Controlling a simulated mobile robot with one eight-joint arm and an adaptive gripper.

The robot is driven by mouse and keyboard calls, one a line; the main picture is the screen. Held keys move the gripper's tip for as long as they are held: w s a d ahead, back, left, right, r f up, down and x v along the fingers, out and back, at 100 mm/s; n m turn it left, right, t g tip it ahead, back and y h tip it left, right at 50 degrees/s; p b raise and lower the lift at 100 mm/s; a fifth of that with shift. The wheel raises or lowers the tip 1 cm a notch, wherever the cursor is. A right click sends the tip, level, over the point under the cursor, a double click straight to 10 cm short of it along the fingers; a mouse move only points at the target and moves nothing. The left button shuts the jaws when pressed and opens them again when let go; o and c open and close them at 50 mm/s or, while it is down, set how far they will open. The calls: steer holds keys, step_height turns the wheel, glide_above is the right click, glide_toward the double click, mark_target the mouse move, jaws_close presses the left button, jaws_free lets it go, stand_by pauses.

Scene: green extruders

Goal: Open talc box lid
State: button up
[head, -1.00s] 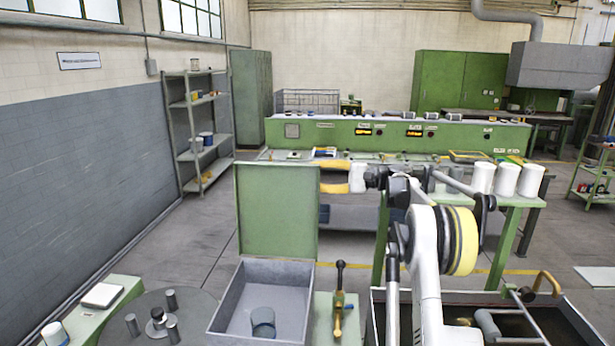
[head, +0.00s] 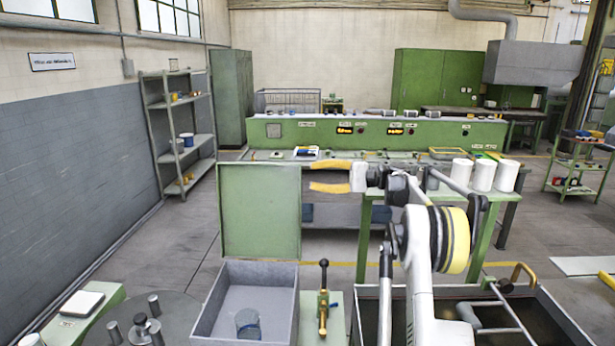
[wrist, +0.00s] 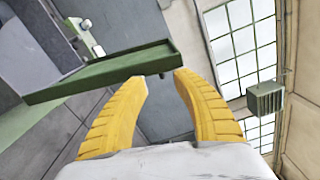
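The talc box (head: 207,312) is a grey open-topped bin at the bottom centre of the head view. Its green lid (head: 260,212) stands upright at the back of the box, so the box is open. A round grey container (head: 248,323) sits inside. My gripper (head: 312,176) is open and empty, just right of the lid's right edge near its top, with its yellow fingers pointing left. In the wrist view my gripper (wrist: 161,78) has its fingertips apart, and the green lid (wrist: 110,70) shows edge-on beyond them. It does not appear gripped.
A brass valve with a black handle (head: 323,297) stands right of the box. A round grey table with metal cylinders (head: 140,330) is at left. White canisters (head: 483,175) stand on a green table behind my arm. A long green console (head: 375,132) spans the back.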

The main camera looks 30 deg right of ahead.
steer(key=v, duration=0.6)
steer(key=shift+s+d+p, duration=0.2)
steer(key=shift+p, duration=0.15)
stand_by(0.6)
steer(key=h+b, duration=0.1)
glide_toward(290, 187)
step_height(290, 187, up, 3)
steer(key=w+a+f+g+h+b, duration=0.1)
steer(key=a+g+h+b, duration=0.1)
steer(key=a, duration=0.9)
steer(key=s+a+f+n+g+h+b, duration=0.1)
steer(key=s+a+f+h+b, duration=0.2)
steer(key=a, duration=0.5)
steer(key=s+a+f+n+g+h+b, duration=0.1)
steer(key=s+a+f+g, duration=0.1)
steer(key=s+a, duration=0.45)
steer(key=s+a+f+n+h+b, duration=0.3)
steer(key=s+a+f+n, duration=0.1)
steer(key=s+f, duration=0.6)
steer(key=s+a+f+n+t+h+b, duration=0.1)
steer(key=s+a+f+n+h+b, duration=0.2)
steer(key=s+f, duration=0.7)
steer(key=s+a+h, duration=0.1)
steer(key=s, duration=0.4)
steer(key=shift+n+t+h, duration=0.3)
steer(key=shift+n, duration=0.1)
